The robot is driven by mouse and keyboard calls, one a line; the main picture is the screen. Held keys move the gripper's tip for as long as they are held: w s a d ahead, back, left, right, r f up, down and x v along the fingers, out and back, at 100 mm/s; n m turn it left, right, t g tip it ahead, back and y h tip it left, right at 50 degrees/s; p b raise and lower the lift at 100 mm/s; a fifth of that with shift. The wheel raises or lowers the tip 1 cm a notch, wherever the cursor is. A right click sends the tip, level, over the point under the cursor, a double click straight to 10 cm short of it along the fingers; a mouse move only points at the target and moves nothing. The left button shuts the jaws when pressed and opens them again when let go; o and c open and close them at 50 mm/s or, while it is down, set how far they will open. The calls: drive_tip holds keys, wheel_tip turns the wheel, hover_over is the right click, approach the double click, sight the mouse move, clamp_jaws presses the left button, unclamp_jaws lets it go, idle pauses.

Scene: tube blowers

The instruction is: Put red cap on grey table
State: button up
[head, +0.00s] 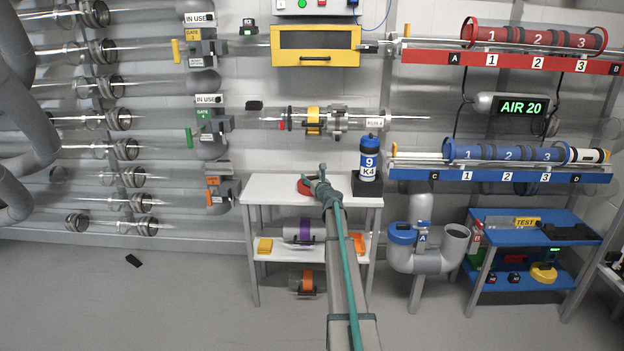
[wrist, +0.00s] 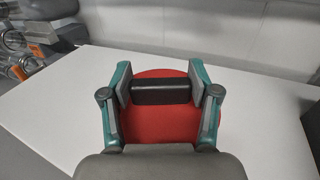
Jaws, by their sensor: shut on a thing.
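The red cap (wrist: 163,124) is a round red disc with a black bar handle (wrist: 162,91) across its top. My gripper (wrist: 160,88) is shut on this handle, with one finger at each end of the bar. In the head view the cap (head: 304,186) shows as a red edge to the left of my gripper (head: 320,180), partly hidden by it. The cap is over the pale grey table top (head: 272,187), which also shows in the wrist view (wrist: 60,110). I cannot tell whether the cap touches the top or hangs just above it.
A blue-capped canister (head: 368,158) marked 9 K4 stands on a black base at the table's right end. The lower shelf holds a purple-banded cylinder (head: 300,232) and yellow and orange blocks. The table's left part is clear. A blue table (head: 560,222) stands right.

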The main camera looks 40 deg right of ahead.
drive_tip(key=shift+f, duration=0.15)
drive_tip(key=o, duration=1.2)
drive_tip(key=shift+r, duration=0.25)
drive_tip(key=p+v, duration=0.1)
drive_tip(key=v, duration=1.1)
drive_tip(key=shift+f, duration=0.1)
